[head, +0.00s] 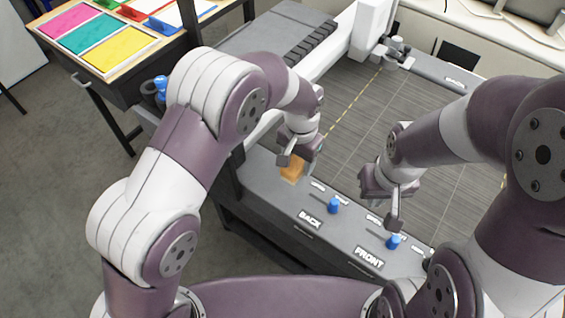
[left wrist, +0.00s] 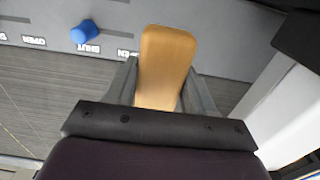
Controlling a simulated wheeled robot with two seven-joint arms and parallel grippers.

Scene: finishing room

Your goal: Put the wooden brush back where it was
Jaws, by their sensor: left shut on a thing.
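The wooden brush (head: 291,171) is a tan block held in my left gripper (head: 298,154), at the left part of the grey panel. In the left wrist view the brush's rounded wooden end (left wrist: 163,65) stands between the two fingers, which are shut on it. In the head view I cannot tell whether its lower end touches the panel. Its bristles do not show. My right gripper (head: 393,212) is above the front blue knob; whether its fingers are open or shut is not clear.
The grey panel (head: 270,192) carries a blue knob (head: 334,206) by BACK and another blue knob (head: 393,242) by FRONT. Behind it lies a wide striped grey bed (head: 345,135). A table with coloured frames (head: 103,47) stands at the upper left.

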